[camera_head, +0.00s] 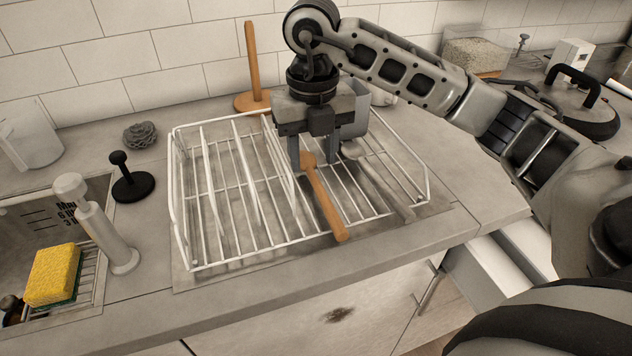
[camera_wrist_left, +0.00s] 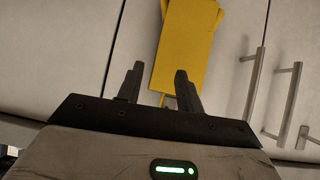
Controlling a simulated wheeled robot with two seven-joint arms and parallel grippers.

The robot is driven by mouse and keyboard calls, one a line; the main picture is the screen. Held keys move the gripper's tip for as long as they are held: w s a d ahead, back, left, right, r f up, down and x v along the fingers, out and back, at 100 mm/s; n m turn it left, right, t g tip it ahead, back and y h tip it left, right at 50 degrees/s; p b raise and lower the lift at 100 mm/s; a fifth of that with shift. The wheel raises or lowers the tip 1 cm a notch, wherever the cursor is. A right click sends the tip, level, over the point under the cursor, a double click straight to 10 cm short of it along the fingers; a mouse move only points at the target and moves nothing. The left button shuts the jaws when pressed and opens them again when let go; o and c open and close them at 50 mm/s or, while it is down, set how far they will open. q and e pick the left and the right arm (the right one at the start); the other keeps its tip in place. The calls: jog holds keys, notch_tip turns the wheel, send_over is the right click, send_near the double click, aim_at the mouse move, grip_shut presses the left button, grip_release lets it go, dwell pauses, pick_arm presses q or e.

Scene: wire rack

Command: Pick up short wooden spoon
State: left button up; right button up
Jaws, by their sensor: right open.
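The short wooden spoon (camera_head: 326,205) lies in the right part of the white wire rack (camera_head: 177,215), its handle end towards the front edge of the counter. My right gripper (camera_head: 312,162) points down over the spoon's far end. Its fingers are apart, with the far end of the spoon showing between them; I cannot tell whether they touch it. The gripper hides part of that end. In the left wrist view, my left gripper (camera_wrist_left: 157,70) is open and empty in front of cabinet doors. The left arm does not show in the head view.
A grey utensil (camera_head: 380,182) lies in the rack just right of the spoon. A wooden paper-towel stand (camera_head: 253,65) is behind the rack. The sink with a yellow sponge (camera_head: 53,275) is at left.

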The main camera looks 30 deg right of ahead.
aim_at(318, 181)
jog(key=f, duration=0.2)
jog(key=f+p, duration=0.1)
jog(key=f, duration=0.1)
jog(key=shift+s+d+f, duration=0.1)
jog(key=shift+s+d, duration=0.1)
jog(key=shift+d, duration=0.15)
jog(key=shift+f, duration=0.6)
grip_shut()
